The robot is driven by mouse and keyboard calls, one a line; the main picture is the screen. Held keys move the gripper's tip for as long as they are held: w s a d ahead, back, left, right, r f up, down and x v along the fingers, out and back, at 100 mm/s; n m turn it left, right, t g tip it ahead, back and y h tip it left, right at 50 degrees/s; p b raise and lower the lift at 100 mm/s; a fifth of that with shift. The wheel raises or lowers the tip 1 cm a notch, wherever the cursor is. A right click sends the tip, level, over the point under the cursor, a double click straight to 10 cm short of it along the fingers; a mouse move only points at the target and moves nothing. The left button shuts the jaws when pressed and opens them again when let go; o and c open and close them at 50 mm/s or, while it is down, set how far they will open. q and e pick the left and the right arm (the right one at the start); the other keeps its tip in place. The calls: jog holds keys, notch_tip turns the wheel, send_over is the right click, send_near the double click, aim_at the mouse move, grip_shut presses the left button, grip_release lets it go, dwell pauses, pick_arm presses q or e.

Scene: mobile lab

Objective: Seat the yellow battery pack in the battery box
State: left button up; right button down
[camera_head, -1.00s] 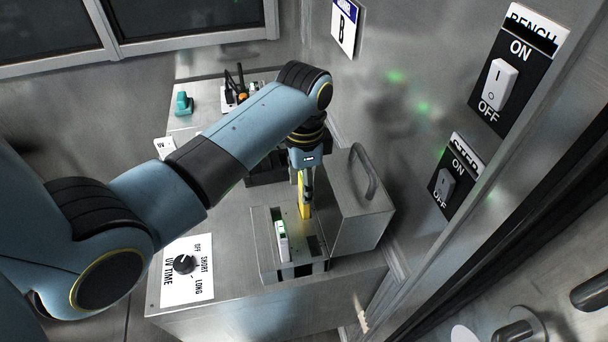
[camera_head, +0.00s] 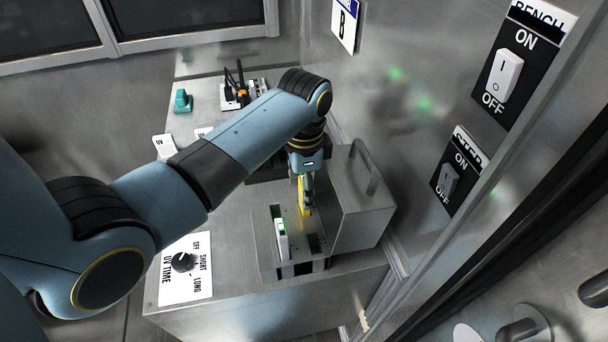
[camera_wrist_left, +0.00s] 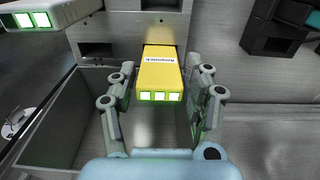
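The yellow battery pack (camera_head: 303,197) stands upright at the far side of the metal battery box (camera_head: 265,262). In the left wrist view the pack (camera_wrist_left: 160,75) shows its green-lit end towards me, and its far end meets a dark slot in the box; how deep it sits is hidden. A white pack with green lights (camera_head: 282,240) stands in the box's left bay. My right gripper is not in view.
A steel case with a handle (camera_head: 362,205) stands directly right of the box. A UV time dial panel (camera_head: 186,270) lies to the left. A teal object (camera_head: 182,102) and a small dark rack (camera_head: 236,97) are at the back. Wall switches (camera_head: 503,75) are on the right.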

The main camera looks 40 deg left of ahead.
pick_arm(q)
jog(key=shift+o, duration=1.3)
notch_tip(320, 180, up, 12)
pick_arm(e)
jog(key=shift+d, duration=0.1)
